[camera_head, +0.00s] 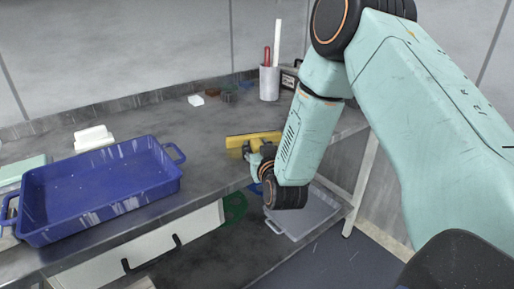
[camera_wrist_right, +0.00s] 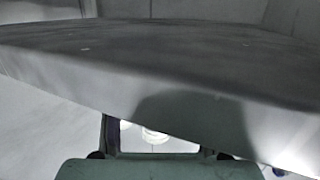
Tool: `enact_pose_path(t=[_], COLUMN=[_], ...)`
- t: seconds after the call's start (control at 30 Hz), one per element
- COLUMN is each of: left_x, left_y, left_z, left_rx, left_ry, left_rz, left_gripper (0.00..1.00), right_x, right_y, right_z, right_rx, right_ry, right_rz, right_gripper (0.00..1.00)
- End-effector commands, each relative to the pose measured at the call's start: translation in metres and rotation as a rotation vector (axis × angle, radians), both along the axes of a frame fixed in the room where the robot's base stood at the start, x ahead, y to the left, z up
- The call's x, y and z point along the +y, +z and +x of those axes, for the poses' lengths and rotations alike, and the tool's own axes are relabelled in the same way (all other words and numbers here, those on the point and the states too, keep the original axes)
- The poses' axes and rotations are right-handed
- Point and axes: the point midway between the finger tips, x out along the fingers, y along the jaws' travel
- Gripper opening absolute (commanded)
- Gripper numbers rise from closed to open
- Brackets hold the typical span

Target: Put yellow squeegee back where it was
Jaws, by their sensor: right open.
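The yellow squeegee (camera_head: 240,139) shows in the head view near the front edge of the grey counter, with its long side running left to right. My right gripper (camera_head: 256,151) is at its right part, in front of it, and is open. The gripper hides part of the squeegee, and I cannot tell whether they touch. The right wrist view shows the counter's edge close up, and I cannot make out the squeegee there. My left gripper is not in view.
A blue tray (camera_head: 96,150) stands at the left of the counter (camera_head: 205,150). A white cup (camera_head: 269,84) holding a red-handled tool and a white stick stands at the back, with small blocks (camera_head: 212,92) left of it. A grey tray (camera_head: 308,212) lies below. The middle counter is clear.

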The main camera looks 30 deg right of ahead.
Motion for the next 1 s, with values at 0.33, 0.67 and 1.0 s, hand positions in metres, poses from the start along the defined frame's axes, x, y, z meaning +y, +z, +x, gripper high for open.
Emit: enact_pose_path(t=[0.33,0.67,1.0], left_x=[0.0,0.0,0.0], left_y=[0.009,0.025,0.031], left_z=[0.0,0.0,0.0], left_rx=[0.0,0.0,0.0], left_ry=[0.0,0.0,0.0], left_rz=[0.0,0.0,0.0], left_gripper=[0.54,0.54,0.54], right_x=[0.0,0.022,0.036], right_y=[0.002,0.015,0.022], right_z=[-0.009,-0.072,-0.113], right_rx=[0.036,0.029,0.022], right_ry=[-0.006,-0.002,-0.002], right_rz=[0.012,0.007,0.006], right_gripper=[0.54,0.54,0.54])
